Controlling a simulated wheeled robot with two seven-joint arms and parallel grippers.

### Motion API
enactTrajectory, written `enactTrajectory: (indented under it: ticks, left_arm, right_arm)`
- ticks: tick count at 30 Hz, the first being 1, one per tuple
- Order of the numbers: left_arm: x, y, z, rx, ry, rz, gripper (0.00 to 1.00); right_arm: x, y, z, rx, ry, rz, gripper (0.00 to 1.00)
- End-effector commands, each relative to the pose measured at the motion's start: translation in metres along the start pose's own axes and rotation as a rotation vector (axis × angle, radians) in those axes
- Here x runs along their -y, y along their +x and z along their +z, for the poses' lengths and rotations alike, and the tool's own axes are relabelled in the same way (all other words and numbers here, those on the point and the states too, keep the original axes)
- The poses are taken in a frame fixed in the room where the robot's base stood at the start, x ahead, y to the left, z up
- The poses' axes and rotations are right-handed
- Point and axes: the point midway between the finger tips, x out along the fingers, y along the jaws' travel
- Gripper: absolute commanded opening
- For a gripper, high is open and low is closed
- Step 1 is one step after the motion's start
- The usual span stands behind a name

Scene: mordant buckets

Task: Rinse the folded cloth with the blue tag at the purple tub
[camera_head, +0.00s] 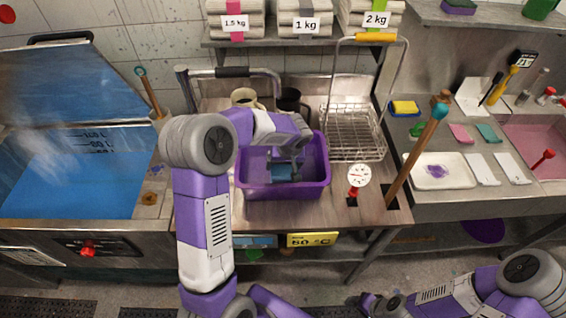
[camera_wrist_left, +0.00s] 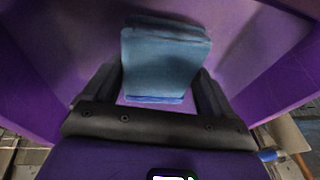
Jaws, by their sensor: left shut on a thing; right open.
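The purple tub (camera_head: 285,192) stands on the middle counter. My left gripper (camera_head: 285,160) reaches down inside it and is shut on a folded blue-grey cloth (camera_head: 284,173). In the left wrist view the cloth (camera_wrist_left: 165,62) sits between the two fingers, with a darker blue strip along its near edge; I cannot tell whether that strip is its tag. The cloth is within the tub's walls (camera_wrist_left: 35,75); whether it touches the bottom or any water is unclear. My right gripper (camera_head: 372,303) is open and empty, low at the bottom, clear of the counters.
A blue-filled vat (camera_head: 70,185) with a raised lid stands left. A wire basket (camera_head: 355,135), a dial thermometer (camera_head: 358,178) and a slanted wooden stick (camera_head: 410,160) are right of the tub. Mugs (camera_head: 290,100) stand behind it. Weighed cloth stacks (camera_head: 305,8) sit on the shelf above.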

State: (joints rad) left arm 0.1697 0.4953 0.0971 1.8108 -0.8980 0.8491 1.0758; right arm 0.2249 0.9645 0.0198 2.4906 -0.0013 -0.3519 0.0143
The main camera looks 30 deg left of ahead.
Motion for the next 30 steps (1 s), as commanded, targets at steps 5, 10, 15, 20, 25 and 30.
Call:
enactTrajectory:
  ticks: [5, 10, 15, 20, 25, 30]
  left_arm:
    - [0.000, 0.001, 0.000, -0.001, 0.000, 0.001, 0.46]
    - [0.000, 0.001, 0.000, -0.001, 0.000, 0.000, 0.46]
    - [0.001, 0.002, -0.002, -0.002, 0.000, 0.001, 0.46]
    - [0.005, 0.003, -0.006, -0.002, -0.001, 0.000, 0.46]
    - [0.004, 0.003, -0.005, -0.002, 0.001, 0.001, 0.46]
    - [-0.002, 0.001, 0.001, -0.002, 0.002, 0.001, 0.46]
  right_arm:
    - [0.000, 0.001, 0.000, 0.000, 0.000, 0.000, 0.57]
    - [0.000, 0.001, 0.000, 0.000, 0.000, 0.000, 0.57]
    - [-0.001, 0.002, 0.000, 0.000, 0.000, 0.000, 0.57]
    - [-0.001, 0.004, 0.000, 0.000, 0.000, 0.000, 0.57]
    - [-0.002, 0.005, 0.000, 0.000, 0.000, 0.000, 0.57]
    - [-0.004, 0.011, -0.001, 0.000, 0.000, 0.000, 0.57]
